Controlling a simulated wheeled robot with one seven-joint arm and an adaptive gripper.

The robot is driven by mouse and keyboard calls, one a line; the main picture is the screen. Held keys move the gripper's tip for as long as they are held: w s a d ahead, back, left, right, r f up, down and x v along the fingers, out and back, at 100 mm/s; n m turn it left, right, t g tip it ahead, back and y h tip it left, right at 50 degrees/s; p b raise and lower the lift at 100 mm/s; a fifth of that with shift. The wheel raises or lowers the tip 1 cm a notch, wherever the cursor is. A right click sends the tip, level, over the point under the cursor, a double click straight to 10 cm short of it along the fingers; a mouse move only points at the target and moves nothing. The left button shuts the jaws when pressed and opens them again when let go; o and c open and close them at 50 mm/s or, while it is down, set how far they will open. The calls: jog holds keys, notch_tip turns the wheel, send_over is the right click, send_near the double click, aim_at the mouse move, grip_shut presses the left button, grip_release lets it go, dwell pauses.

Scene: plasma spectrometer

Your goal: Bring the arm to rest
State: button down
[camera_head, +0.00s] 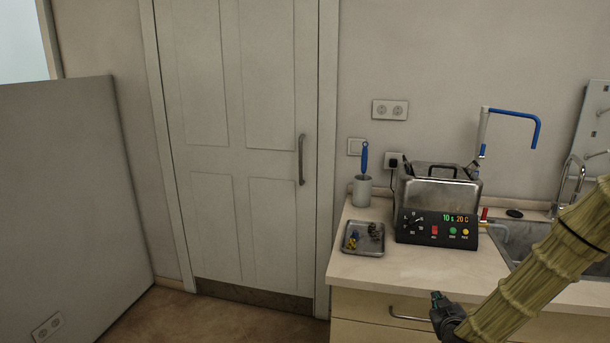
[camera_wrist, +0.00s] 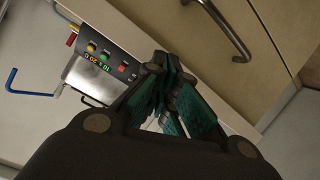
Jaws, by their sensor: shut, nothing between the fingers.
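My gripper (camera_head: 437,300) shows in the head view at the lower right, in front of the drawer fronts and below the counter's front edge. In the wrist view its dark fingers with green pads (camera_wrist: 168,88) are closed together and hold nothing. My arm, in a ribbed tan cover, runs from the gripper up to the right edge of the head view. The gripper is apart from the counter items, and I see no contact with the drawer front.
The counter (camera_head: 375,279) holds a metal bath with a control panel (camera_head: 437,230), a small tray (camera_head: 363,251) with small items, and a cup with a blue-handled tool (camera_head: 363,190). A sink (camera_head: 519,238) lies right. A drawer handle (camera_head: 408,315) sticks out near the gripper. Floor left is clear.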

jog(key=s+a+f+g+y+b, duration=0.1)
jog(key=s+a+f+g, duration=0.3)
jog(key=s+f, duration=0.6)
jog(key=s+a+f+g+y+b, duration=0.1)
jog(key=s+a+f+g+y, duration=0.1)
jog(key=s+a+f, duration=0.65)
jog(key=s+a+f+m+g, duration=0.1)
jog(key=s+f+g, duration=0.2)
jog(key=s, duration=1)
jog(key=s+a+f+m+g+b, duration=0.1)
jog(key=s+f+g, duration=0.3)
jog(key=s+f, duration=0.6)
jog(key=s, duration=0.4)
jog(key=shift+f+m+g, duration=0.2)
jog(key=shift+m+g, duration=0.1)
